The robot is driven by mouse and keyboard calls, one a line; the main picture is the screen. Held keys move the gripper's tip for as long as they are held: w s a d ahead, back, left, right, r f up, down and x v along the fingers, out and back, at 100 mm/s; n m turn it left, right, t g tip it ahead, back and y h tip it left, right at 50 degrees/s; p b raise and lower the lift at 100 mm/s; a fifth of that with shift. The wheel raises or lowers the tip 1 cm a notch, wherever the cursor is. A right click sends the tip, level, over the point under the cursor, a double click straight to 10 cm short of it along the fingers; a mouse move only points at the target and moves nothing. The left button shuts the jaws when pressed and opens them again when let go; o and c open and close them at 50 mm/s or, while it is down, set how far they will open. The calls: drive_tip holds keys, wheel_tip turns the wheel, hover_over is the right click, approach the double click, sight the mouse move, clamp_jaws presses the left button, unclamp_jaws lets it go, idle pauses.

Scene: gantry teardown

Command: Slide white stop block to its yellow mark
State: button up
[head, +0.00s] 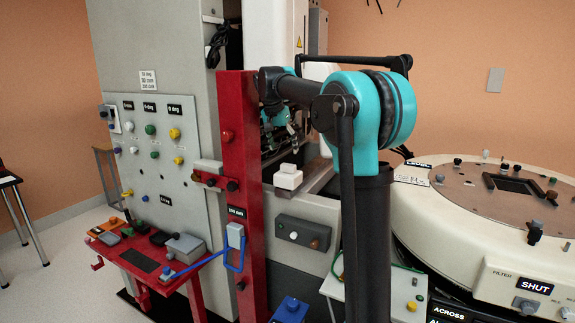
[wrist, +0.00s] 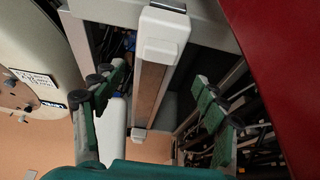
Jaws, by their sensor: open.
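A white block (head: 288,178), which looks like the stop block, sits at the near end of a rail beside the red post in the head view. In the wrist view a white block (wrist: 162,35) sits at the top on a long rail with a brown strip (wrist: 149,92). A smaller white piece (wrist: 138,134) shows at the rail's other end; I cannot tell which of the two is the stop. My gripper (wrist: 158,108) is open, its green-padded fingers apart on either side of the rail, holding nothing. In the head view my gripper (head: 280,134) is partly hidden behind the red post. I see no yellow mark.
The red post (head: 239,150) stands close left of the rail in the head view. A panel with coloured knobs (head: 150,150) is further left. A large round cream machine (head: 470,220) stands right. Dark cables and bars (wrist: 255,115) fill the recess beside the rail.

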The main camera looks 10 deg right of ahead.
sight(288, 165)
drive_tip(key=x, duration=0.8)
drive_tip(key=shift+f, duration=0.35)
drive_tip(key=shift+c, duration=0.3)
clamp_jaws()
drive_tip(key=w+d, duration=0.1)
drive_tip(key=w, duration=0.1)
drive_tip(key=w+d, duration=0.2)
drive_tip(key=shift+w, duration=0.1)
drive_tip(key=shift+o, duration=0.3)
unclamp_jaws()
drive_tip(key=v, duration=1.2)
drive_tip(key=shift+d, duration=0.1)
